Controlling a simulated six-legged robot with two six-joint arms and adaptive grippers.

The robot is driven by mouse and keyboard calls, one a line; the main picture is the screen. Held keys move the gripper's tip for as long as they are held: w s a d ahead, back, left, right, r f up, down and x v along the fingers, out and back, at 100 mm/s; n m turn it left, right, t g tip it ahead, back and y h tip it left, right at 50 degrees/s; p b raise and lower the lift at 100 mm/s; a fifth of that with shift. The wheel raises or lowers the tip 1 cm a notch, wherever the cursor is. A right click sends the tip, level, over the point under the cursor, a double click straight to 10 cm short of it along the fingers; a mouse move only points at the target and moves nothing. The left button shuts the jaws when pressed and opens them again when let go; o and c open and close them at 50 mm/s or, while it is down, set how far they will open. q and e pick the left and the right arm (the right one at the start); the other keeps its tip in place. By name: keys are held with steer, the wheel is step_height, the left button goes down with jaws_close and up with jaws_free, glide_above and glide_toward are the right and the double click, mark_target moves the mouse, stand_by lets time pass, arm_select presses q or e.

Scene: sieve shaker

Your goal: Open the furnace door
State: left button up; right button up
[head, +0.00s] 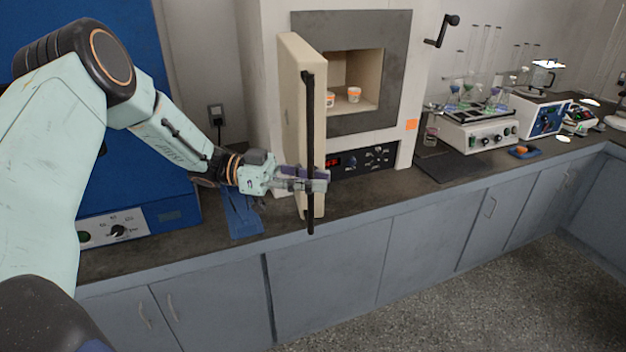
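The furnace (408,90) stands on the counter with its cream door (290,110) swung open towards the left. The door is seen nearly edge-on, with a long black vertical handle (308,120) on its face. The chamber (368,75) is exposed, with small white and orange crucibles (354,94) inside. My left gripper (314,181) is at the lower half of the handle and overlaps it. Whether its fingers close on the handle or only lie against it is unclear. My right gripper is not in view.
A blue cabinet (172,120) stands left, behind my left arm. A blue object (241,212) lies on the counter (350,195) below my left wrist. A dark mat (449,165), a white instrument (481,134) and glassware are at the right. Grey cupboards (430,240) run below.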

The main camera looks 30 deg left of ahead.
arm_select(q)
steer(key=v, duration=1.2)
stand_by(0.6)
